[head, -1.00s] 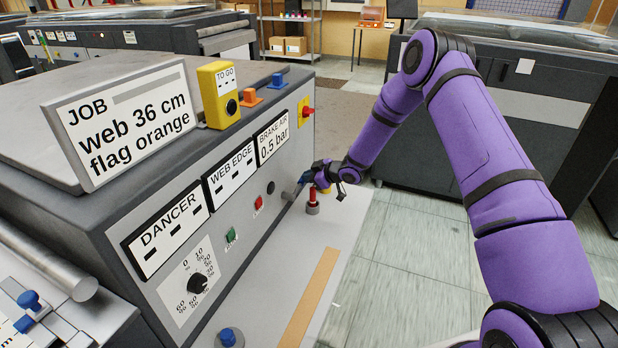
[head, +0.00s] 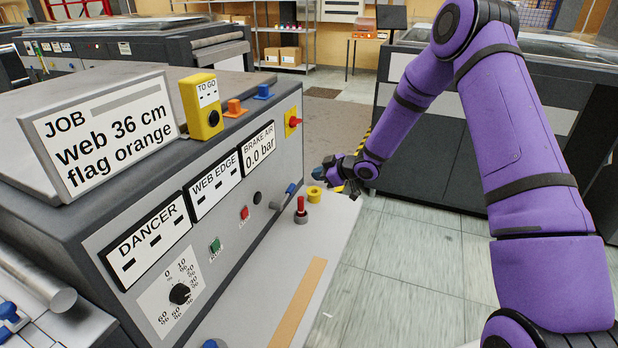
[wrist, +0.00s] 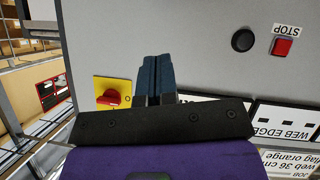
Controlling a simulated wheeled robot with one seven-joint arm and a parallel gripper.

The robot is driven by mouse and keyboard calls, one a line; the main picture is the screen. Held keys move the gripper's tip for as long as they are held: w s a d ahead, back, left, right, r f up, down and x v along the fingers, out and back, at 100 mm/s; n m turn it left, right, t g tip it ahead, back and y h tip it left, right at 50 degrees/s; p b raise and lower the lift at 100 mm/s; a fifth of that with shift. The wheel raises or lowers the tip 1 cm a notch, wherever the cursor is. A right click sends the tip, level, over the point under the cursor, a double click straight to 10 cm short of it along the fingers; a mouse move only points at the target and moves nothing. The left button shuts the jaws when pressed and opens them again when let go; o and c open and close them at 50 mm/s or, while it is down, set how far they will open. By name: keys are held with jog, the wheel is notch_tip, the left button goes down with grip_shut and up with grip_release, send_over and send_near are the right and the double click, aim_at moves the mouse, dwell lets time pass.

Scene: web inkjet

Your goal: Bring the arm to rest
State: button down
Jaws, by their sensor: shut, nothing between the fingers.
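My purple arm reaches from the right of the head view toward the machine's front panel. My gripper (head: 319,173) is out over the right end of the grey shelf, clear of the panel's controls. In the wrist view its two dark blue fingers (wrist: 154,78) are together with nothing between them. A blue-tipped lever (head: 291,188) at the panel stands free of the gripper. A red-handled lever (head: 300,206) stands on the shelf beside a yellow ring (head: 314,194). The brake air display (head: 259,149) reads 0.0 bar.
A red switch on a yellow plate (head: 293,121) is on the panel near the gripper; it also shows in the wrist view (wrist: 113,97). A job sign (head: 105,130) and a yellow counter box (head: 202,106) stand on the machine. Open floor (head: 400,265) lies right of the shelf.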

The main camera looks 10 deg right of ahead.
jog(key=shift+s+d+r, duration=0.3)
jog(key=shift+s+d, duration=0.05)
jog(key=shift+d, duration=0.05)
jog(key=s+d+r+m+t+h, duration=0.1)
jog(key=s+d+r+h, duration=0.15)
jog(key=r, duration=0.45)
jog(key=s+d+r+m+h, duration=0.1)
jog(key=d+r+m+h, duration=0.15)
jog(key=r, duration=0.45)
jog(key=s+d+r+m+h, duration=0.3)
jog(key=s+r+h, duration=0.2)
jog(key=s+r, duration=0.7)
jog(key=s+r+m+g, duration=0.2)
jog(key=s+r+m, duration=0.1)
jog(key=s, duration=1.2)
jog(key=s+a+r+m+g+y, duration=0.1)
jog(key=s+r+m+g, duration=0.1)
jog(key=s, duration=1.4)
jog(key=shift+s+r+m, duration=0.2)
jog(key=shift+r+m, duration=0.35)
jog(key=shift+r, duration=0.35)
jog(key=shift+a, duration=0.1)
